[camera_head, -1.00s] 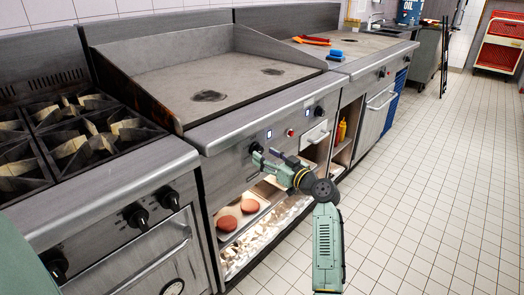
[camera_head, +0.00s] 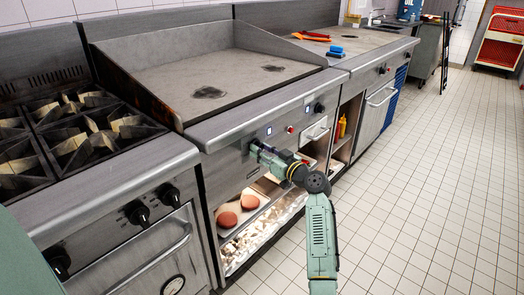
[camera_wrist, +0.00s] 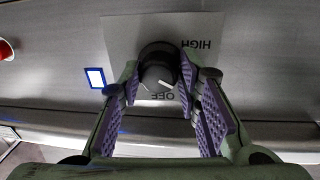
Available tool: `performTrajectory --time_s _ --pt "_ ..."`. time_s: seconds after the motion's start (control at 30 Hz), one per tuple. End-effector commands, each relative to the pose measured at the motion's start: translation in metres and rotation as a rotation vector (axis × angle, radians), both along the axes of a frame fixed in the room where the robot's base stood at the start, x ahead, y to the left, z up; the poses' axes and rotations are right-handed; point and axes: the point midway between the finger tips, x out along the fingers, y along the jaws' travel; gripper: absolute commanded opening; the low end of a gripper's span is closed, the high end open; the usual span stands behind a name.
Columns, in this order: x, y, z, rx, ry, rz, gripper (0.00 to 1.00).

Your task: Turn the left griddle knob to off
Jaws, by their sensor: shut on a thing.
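The left griddle knob is dark and round. My gripper (camera_head: 256,149) is at the griddle's front panel and largely hides this knob in the head view. In the wrist view my gripper (camera_wrist: 158,98) has its purple-padded fingers on either side of the knob, shut on it.
The griddle (camera_head: 190,72) is above. A right knob (camera_head: 319,108) and red light (camera_head: 291,129) sit farther along the panel. Below is an open shelf with patties (camera_head: 227,219). A burner range (camera_head: 75,130) stands at left. The tiled floor (camera_head: 430,200) is clear at right.

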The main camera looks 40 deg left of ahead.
Motion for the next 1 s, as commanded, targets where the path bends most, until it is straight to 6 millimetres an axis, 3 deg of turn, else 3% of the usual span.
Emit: performTrajectory --time_s 0.27,0.67,1.0 --pt "0.0007 -0.0002 0.0003 0.001 0.0 -0.002 0.03" --pt "0.0003 0.0001 0.001 0.008 0.081 -0.002 0.03" --pt "0.0004 0.0002 0.0032 0.029 0.353 -0.002 0.03"
